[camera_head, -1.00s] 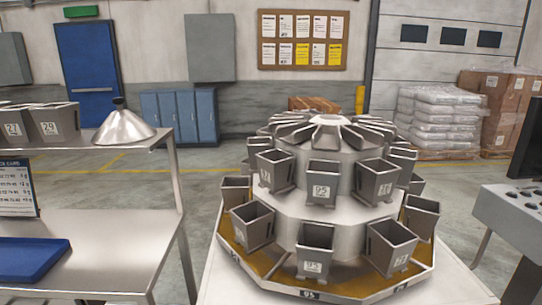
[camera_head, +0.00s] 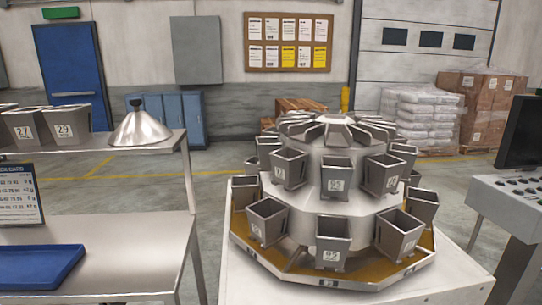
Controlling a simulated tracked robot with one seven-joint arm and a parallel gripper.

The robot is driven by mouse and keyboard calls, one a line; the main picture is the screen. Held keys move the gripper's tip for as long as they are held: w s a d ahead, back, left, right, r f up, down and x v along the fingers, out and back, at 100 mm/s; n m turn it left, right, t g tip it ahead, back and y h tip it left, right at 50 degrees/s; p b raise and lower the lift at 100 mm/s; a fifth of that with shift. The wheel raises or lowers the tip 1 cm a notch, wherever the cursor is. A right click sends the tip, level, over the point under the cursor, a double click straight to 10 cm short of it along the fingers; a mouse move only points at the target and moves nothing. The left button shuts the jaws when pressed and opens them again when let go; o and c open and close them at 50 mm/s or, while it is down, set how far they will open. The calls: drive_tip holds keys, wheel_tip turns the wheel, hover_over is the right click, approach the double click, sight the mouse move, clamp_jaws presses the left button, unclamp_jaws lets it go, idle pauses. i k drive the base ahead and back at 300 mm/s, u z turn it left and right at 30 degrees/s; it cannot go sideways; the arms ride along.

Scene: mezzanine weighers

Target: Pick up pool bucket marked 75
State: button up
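A round multihead weigher (camera_head: 316,209) stands on a pale table at centre right, with two tiers of grey metal buckets. The upper tier shows a left bucket (camera_head: 290,167), a front bucket (camera_head: 336,178) and a right bucket (camera_head: 381,173). The lower tier shows a left bucket (camera_head: 268,221), a front bucket (camera_head: 332,241) and a right bucket (camera_head: 400,233). Their white number labels are too small to read surely, and I cannot pick out 75. Buckets on the far side are partly hidden. My gripper is not in view.
A steel rack at left holds buckets marked 27 (camera_head: 26,126) and 29 (camera_head: 68,124), and a metal cone (camera_head: 140,128). A blue tray (camera_head: 38,266) lies on its lower shelf (camera_head: 120,260). A control console (camera_head: 505,205) stands at right. A floor gap separates rack and weigher table.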

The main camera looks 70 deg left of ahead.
sight(265, 145)
drive_tip(key=u, duration=0.1)
drive_tip(key=i, duration=0.15)
drive_tip(key=u, duration=2.8)
drive_tip(key=i, duration=1.05)
drive_tip(key=z, duration=1.9)
